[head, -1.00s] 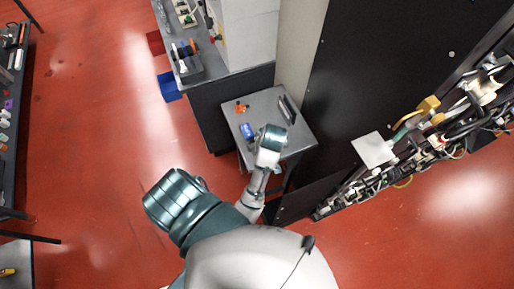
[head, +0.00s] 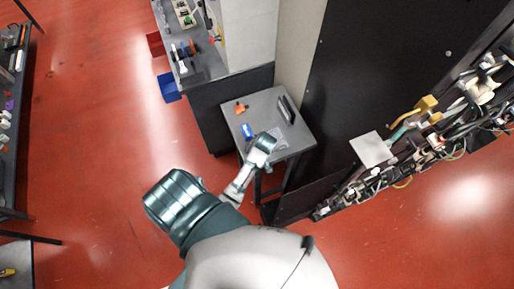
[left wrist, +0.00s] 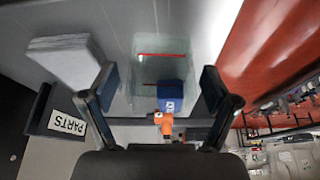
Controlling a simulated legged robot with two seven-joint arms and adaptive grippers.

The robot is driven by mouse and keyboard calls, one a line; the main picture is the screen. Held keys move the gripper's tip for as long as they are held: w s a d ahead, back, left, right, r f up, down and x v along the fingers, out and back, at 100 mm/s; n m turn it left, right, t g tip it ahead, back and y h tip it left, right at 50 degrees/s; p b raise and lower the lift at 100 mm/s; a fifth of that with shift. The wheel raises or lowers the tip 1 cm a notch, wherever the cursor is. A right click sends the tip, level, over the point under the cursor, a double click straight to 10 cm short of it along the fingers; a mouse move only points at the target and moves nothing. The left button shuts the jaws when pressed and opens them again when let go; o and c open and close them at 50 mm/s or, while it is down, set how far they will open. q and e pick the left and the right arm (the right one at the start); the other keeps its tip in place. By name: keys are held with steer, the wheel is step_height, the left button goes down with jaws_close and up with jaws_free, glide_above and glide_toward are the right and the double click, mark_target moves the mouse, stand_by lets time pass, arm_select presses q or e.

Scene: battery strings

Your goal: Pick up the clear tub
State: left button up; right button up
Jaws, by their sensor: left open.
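The clear tub (left wrist: 158,48) is a see-through box with red lines on it, on the small grey table. In the left wrist view it lies ahead, between the fingers of my left gripper (left wrist: 158,75), which is open. In the head view the tub (head: 281,141) shows faintly just right of my left wrist, which hides part of it. I cannot tell the exact gap between fingers and tub. My right gripper is in neither view.
A blue item (left wrist: 171,97) and an orange item (left wrist: 165,122) are beside the tub. A pale block (left wrist: 72,60) and a dark PARTS bin (left wrist: 55,118) are to the left. In the head view, a tall dark cabinet (head: 370,75) stands right of the table (head: 262,107).

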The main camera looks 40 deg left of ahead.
arm_select(q)
steer(key=shift+w+f, duration=0.1)
steer(key=shift+f, duration=0.35)
steer(key=shift+c, duration=0.2)
steer(key=shift+a+f, duration=0.1)
steer(key=shift+a, duration=0.2)
steer(key=c, duration=1.2)
steer(key=shift+o, duration=0.2)
steer(key=shift+d, duration=0.1)
